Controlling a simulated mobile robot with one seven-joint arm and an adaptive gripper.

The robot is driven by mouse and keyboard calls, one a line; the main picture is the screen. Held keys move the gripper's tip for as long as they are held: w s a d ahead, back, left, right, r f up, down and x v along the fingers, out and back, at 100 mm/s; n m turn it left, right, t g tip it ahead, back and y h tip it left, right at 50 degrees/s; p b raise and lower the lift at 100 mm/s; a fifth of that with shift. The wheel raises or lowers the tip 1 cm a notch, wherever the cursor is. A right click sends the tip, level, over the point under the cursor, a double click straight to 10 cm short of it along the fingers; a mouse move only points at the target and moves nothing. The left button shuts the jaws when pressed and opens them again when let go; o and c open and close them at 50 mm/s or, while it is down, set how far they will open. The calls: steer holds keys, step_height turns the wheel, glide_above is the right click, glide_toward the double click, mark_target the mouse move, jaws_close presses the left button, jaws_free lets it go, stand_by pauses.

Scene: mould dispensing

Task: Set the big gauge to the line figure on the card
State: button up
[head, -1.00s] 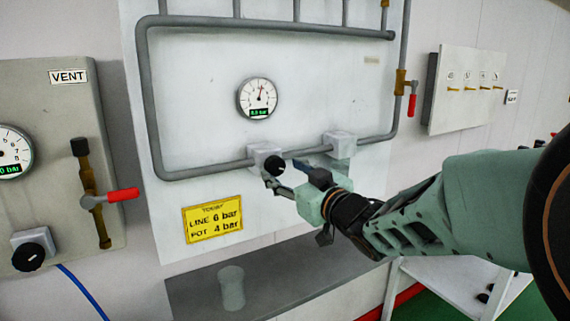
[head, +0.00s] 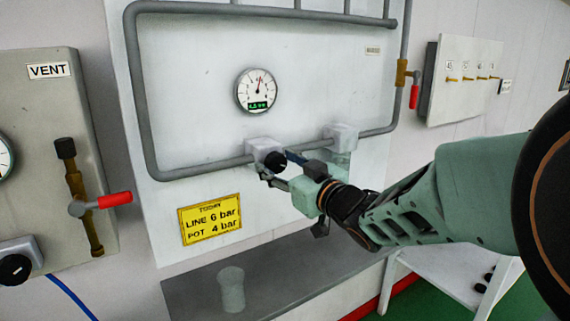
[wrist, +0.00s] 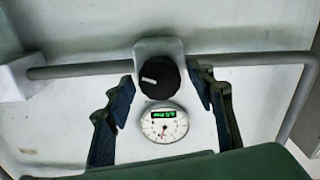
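The big gauge (head: 256,90) is a round white dial with a dark needle pointing up and slightly right. Its small green digital readout is too blurred to read surely. The yellow card (head: 211,219) reads LINE 6 bar, POT 4 bar. A black knob (head: 275,161) on a pale block sits on the pipe below the gauge. The knob (wrist: 158,78) shows a white pointer mark at its left in the wrist view. My gripper (wrist: 163,88) is open, one finger on each side of the knob, with visible gaps.
A grey VENT panel (head: 45,120) with a red-handled valve (head: 100,203) and another black knob (head: 14,269) stands at left. Grey pipe frames the white board. A translucent cup (head: 231,290) stands on the grey shelf below. A panel with several hooks (head: 468,78) hangs at right.

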steer(key=c, duration=1)
steer(key=shift+r+m+p, duration=0.1)
steer(key=shift+m+p, duration=0.2)
steer(key=shift+p, duration=0.05)
steer(key=m+p, duration=0.2)
steer(key=shift+m, duration=0.4)
steer(key=shift+m+p, duration=1.2)
steer(key=shift+m, duration=0.8)
steer(key=o, duration=1.1)
steer(key=shift+o, duration=0.2)
